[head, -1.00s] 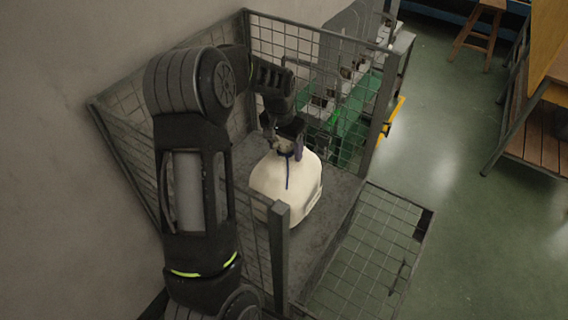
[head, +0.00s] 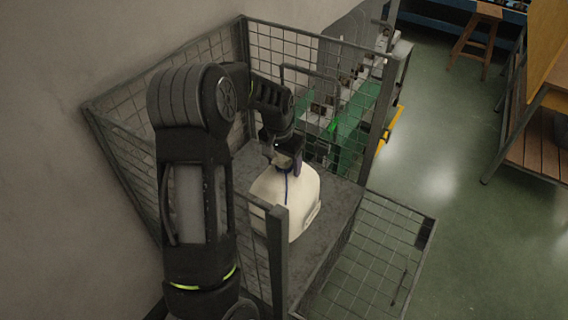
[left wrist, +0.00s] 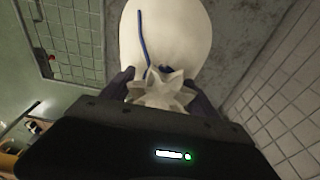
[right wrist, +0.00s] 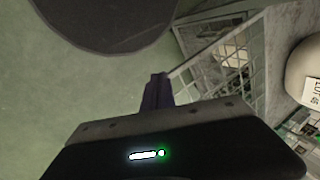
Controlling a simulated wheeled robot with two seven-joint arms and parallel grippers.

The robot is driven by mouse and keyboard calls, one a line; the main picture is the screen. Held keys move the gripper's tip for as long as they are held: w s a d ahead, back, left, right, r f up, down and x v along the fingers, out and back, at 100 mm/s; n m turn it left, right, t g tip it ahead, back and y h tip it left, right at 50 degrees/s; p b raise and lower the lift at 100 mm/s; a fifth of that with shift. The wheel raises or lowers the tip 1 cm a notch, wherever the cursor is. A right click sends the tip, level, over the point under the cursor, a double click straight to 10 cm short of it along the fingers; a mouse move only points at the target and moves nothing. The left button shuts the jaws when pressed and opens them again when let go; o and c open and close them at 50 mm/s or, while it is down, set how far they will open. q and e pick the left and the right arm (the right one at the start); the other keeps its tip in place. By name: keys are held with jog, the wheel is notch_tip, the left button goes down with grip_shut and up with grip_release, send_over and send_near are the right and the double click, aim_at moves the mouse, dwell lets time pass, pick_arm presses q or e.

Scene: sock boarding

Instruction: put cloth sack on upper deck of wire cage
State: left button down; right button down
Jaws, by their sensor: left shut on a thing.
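The cream cloth sack (head: 288,208) is upright on or just above the grey upper deck (head: 325,215) of the wire cage (head: 320,45); contact beneath it is hidden. A blue cord hangs from its gathered neck. My left gripper (head: 284,160) is above the sack, shut on that neck. In the left wrist view the ruffled neck (left wrist: 160,90) sits between the two fingers. My right gripper (right wrist: 158,90) shows only in the right wrist view, its fingers together and empty. There, a cream rounded surface with a printed label (right wrist: 303,75) shows at the right edge, apart from the gripper.
Mesh walls stand around the deck, with a corner post (head: 277,262) close in front of the sack. A mesh panel (head: 375,255) extends out at the open right side. Green floor lies beyond, with a wooden stool (head: 477,40) and shelf at the right.

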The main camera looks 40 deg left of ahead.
pick_arm(q)
jog(key=shift+c, duration=1.1)
grip_release()
jog(key=shift+f, duration=0.1)
jog(key=r+p, duration=0.2)
jog(key=r, duration=0.1)
jog(key=s+r+p, duration=0.1)
jog(key=r+p, duration=0.1)
jog(key=r, duration=0.2)
jog(key=r+p, duration=0.2)
jog(key=r, duration=0.2)
jog(key=shift+s+d+r, duration=0.1)
jog(key=shift+s+r, duration=0.1)
jog(key=shift+s, duration=0.15)
jog(key=shift+r, duration=0.4)
